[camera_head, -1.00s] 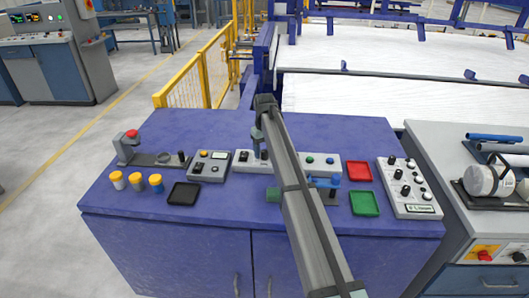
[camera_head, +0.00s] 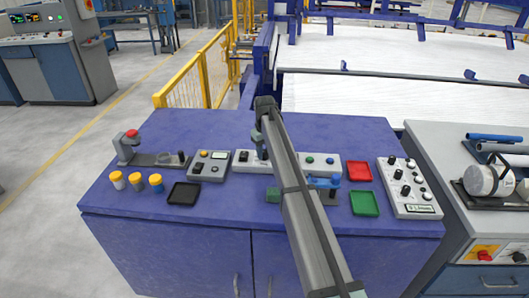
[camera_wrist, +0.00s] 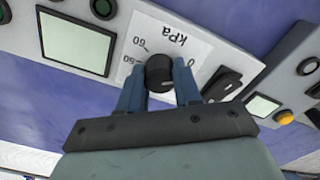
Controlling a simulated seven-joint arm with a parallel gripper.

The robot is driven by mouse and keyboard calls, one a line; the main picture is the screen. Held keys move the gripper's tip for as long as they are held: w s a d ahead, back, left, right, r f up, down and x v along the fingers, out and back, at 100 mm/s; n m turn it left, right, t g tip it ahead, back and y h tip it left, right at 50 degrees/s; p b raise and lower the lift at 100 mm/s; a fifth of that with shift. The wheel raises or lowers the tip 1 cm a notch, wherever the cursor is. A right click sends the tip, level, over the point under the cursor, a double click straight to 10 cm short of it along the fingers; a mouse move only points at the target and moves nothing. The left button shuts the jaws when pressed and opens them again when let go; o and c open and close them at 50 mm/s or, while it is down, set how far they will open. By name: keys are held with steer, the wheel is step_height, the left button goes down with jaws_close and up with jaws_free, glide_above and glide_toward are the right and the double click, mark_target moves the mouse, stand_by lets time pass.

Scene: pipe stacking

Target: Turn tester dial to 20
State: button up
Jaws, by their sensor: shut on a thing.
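The tester (camera_head: 244,163) is a pale grey box in the middle of the blue bench, partly hidden behind my arm. In the wrist view, its black round dial (camera_wrist: 160,70) sits on a white scale plate (camera_wrist: 188,34) marked "kPa", with 50 and 60 legible near the dial. A 20 mark is not visible, and I cannot read where the dial points. My gripper (camera_wrist: 159,83) is shut on the dial, with one blue-grey finger on each side. In the head view, my gripper (camera_head: 261,146) is at the tester.
A second grey box (camera_head: 210,165) stands to the left. A black tray (camera_head: 183,194), red tray (camera_head: 359,171) and green tray (camera_head: 364,204) lie on the bench.

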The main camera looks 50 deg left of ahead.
steer(key=shift+m, duration=0.4)
steer(key=shift+c, duration=0.3)
steer(key=m, duration=0.7)
steer(key=shift+m, duration=0.3)
steer(key=m, duration=0.3)
steer(key=shift+m, duration=2.2)
steer(key=o, duration=1)
steer(key=shift+o, duration=0.2)
